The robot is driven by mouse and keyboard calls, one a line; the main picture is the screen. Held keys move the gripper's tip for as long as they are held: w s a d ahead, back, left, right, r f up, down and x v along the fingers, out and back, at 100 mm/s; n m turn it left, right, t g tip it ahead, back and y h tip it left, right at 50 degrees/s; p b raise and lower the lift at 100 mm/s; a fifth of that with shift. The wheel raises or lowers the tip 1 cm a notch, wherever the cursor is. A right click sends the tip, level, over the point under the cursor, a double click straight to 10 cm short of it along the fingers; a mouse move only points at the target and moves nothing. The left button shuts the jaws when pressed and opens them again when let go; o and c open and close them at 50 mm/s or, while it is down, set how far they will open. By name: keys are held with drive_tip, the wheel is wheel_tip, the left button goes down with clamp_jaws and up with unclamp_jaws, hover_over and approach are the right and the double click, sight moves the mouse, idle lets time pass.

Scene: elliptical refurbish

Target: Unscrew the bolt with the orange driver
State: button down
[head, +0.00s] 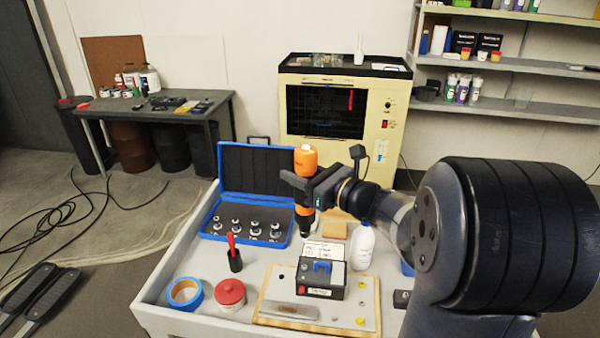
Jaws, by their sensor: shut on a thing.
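My gripper (303,187) is shut on the orange driver (306,159) and holds it upright, handle up. The driver's dark tip points down, close behind the dark box (322,290) on the work board in this view. I cannot tell whether the tip touches anything. The dark box has a blue part on top and a white label on its front, and it sits on a grey board (292,312) with tan edges. Small fittings, including yellow ones (360,320), show on the board. I cannot make out which is the bolt; it may be hidden.
An open blue case (243,240) with several metal sockets lies left of the driver. A dark cup with a red tool (235,260), blue tape (185,293) and a red-lidded jar (230,293) stand in front. A white bottle (362,247) stands near my arm.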

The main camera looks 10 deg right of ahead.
sight(300, 199)
drive_tip(key=shift+f+b, duration=3.05)
drive_tip(key=shift+f, duration=0.75)
drive_tip(key=shift+r, duration=0.2)
drive_tip(key=shift+r+p, duration=3.55)
drive_tip(key=shift+r, duration=0.85)
drive_tip(key=shift+s+f, duration=0.1)
